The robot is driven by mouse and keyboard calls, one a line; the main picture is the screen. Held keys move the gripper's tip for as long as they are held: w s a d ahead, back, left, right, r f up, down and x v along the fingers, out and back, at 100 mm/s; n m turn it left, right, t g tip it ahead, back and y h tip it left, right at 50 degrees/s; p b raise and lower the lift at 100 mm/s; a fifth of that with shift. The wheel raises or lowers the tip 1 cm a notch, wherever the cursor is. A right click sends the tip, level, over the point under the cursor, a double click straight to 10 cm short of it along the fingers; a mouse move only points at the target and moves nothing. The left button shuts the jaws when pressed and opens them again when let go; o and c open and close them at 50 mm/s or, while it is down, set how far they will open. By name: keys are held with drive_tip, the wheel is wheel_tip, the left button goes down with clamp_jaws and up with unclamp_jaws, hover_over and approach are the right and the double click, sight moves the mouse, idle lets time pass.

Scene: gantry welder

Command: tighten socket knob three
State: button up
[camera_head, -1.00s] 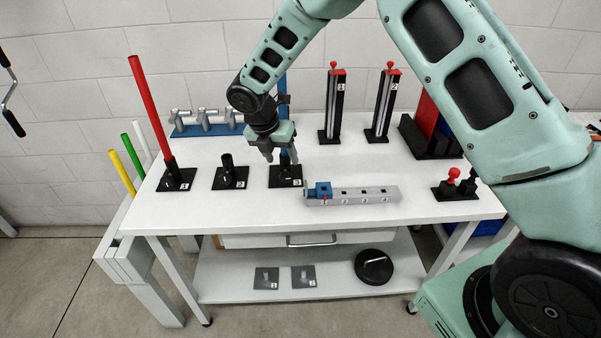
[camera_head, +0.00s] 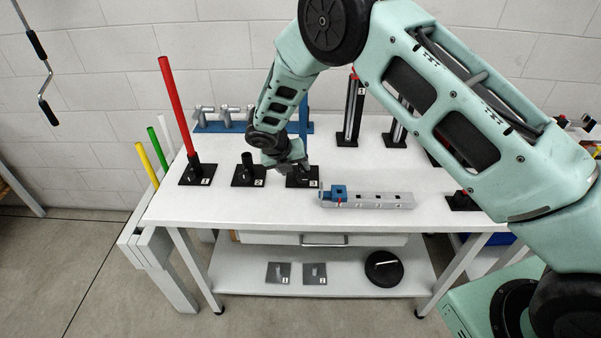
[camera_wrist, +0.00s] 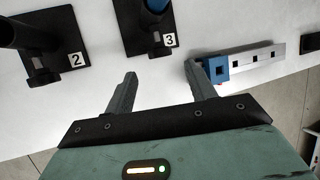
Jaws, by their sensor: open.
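Socket three is a black square base (camera_head: 296,183) with a label "3" on the white table, partly hidden by my gripper in the head view. A blue pole (camera_head: 303,115) rises from it. In the wrist view the socket three base (camera_wrist: 135,42) is at the top centre, with the foot of the blue pole (camera_wrist: 156,5) in its tube. Its small dark knob (camera_wrist: 159,46) is on the tube's near side, beside the label. My gripper (camera_head: 298,168) is low at socket three. In the wrist view my gripper (camera_wrist: 162,72) is open and empty, its fingertips apart and short of the knob.
Socket two (camera_head: 248,172) stands empty to the left, and socket one (camera_head: 197,170) holds a red pole (camera_head: 176,105). A grey rail (camera_head: 375,200) with a blue block (camera_head: 339,193) lies close to the right of my gripper. The table front left is clear.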

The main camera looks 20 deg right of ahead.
sight(301, 176)
drive_tip(key=p+x, duration=0.1)
drive_tip(key=x, duration=0.5)
drive_tip(key=shift+d+f, duration=0.15)
drive_tip(key=shift+f, duration=0.25)
drive_tip(key=c, duration=1)
